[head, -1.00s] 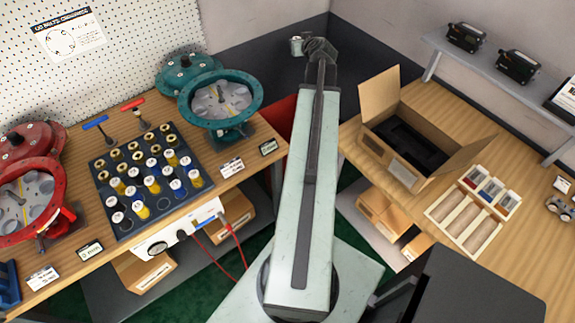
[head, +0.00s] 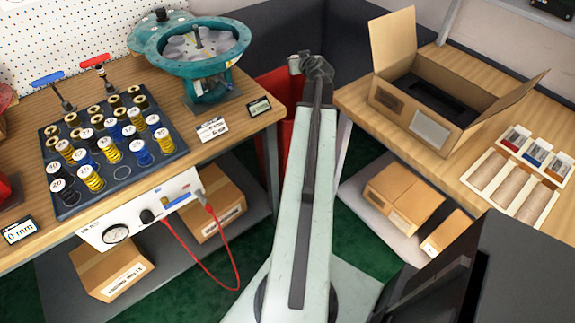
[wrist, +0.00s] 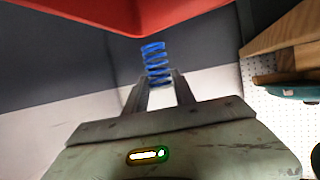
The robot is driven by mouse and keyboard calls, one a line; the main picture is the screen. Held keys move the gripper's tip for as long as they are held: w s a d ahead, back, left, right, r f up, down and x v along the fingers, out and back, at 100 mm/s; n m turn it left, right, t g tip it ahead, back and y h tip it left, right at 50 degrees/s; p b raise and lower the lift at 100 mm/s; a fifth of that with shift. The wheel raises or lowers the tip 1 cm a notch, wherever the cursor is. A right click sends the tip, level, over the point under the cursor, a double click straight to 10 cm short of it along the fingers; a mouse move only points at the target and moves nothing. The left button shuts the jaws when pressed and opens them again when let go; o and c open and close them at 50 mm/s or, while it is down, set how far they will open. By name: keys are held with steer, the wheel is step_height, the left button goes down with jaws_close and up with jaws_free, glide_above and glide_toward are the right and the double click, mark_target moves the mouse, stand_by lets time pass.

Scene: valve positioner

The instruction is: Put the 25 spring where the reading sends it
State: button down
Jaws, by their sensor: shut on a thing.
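My gripper (wrist: 158,92) is shut on a blue spring (wrist: 154,60), which stands out past the fingertips in the wrist view. No number on this spring is legible. In the head view my gripper (head: 312,68) is at the far end of my arm, small and beside a red bin (head: 270,95). A teal actuator (head: 205,75) stands open on the left bench, with a small display (head: 259,106) and a card (head: 212,129) in front; their text is too small to read. Another display (head: 18,231) at the left seems to read 0 mm. A red actuator (head: 6,185) barely shows.
A dark rack (head: 68,205) of yellow, blue and black springs has an empty ring at its front right. A gauge box (head: 130,215) with a red cable hangs at the bench front. The right bench holds an open carton (head: 385,105) and a tray of parts (head: 515,205).

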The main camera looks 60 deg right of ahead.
step_height(320, 180, down, 5)
steer(key=b, duration=0.2)
steer(key=shift+b, duration=0.3)
step_height(320, 180, down, 6)
steer(key=b, duration=0.5)
steer(key=shift+b, duration=0.4)
steer(key=shift+r, duration=0.1)
steer(key=c, duration=0.9)
jaws_free()
steer(key=shift+c, duration=0.2)
